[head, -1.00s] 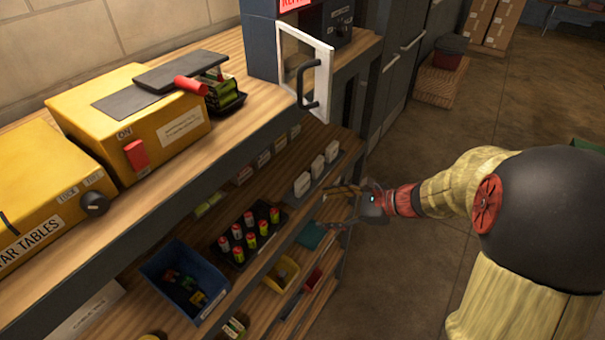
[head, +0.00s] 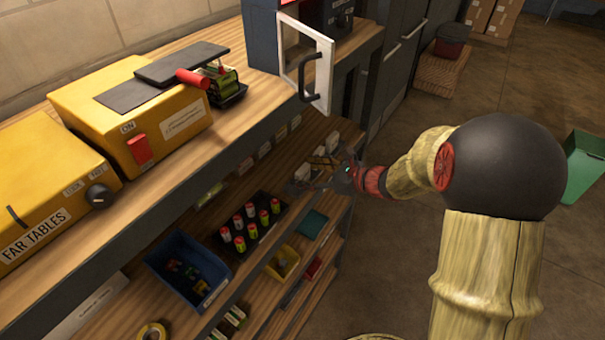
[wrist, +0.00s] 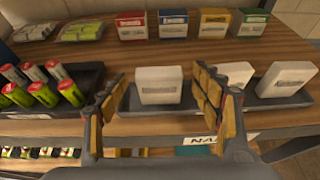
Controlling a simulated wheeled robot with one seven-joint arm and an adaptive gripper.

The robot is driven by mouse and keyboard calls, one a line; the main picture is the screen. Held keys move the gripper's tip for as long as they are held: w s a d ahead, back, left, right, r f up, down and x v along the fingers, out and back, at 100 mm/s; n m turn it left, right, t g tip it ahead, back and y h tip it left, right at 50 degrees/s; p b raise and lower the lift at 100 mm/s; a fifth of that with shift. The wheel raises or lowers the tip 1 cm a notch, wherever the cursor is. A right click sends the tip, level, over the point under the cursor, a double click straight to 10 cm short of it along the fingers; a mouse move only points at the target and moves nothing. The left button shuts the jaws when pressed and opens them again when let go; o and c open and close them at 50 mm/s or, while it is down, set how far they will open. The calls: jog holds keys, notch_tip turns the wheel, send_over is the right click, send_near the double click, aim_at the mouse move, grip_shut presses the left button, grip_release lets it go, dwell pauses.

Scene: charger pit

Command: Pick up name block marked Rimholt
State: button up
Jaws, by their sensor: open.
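Three white name blocks stand in a row on a dark tray (wrist: 135,105) in the wrist view: a left block (wrist: 159,86), a middle block (wrist: 233,75) and a right block (wrist: 286,79). Each has a small grey label strip whose lettering I cannot read, so I cannot tell which is marked Rimholt. My gripper (wrist: 160,80) is open and empty. Its two fingers frame the left block in the wrist view, with the block apparently just beyond the tips. The right finger partly covers the middle block. In the head view my gripper (head: 308,181) is at the shelf beside the blocks.
A tray of red-and-green batteries (wrist: 40,85) stands left of the blocks. Several coloured boxes, including a blue one (wrist: 173,23), line the shelf behind. In the head view, the upper counter (head: 235,120) overhangs the shelf, and an open white-framed door (head: 325,75) stands above.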

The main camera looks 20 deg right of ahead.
jog(key=shift+w+a, duration=0.1)
jog(key=shift+c, duration=1.1)
jog(key=c, duration=1)
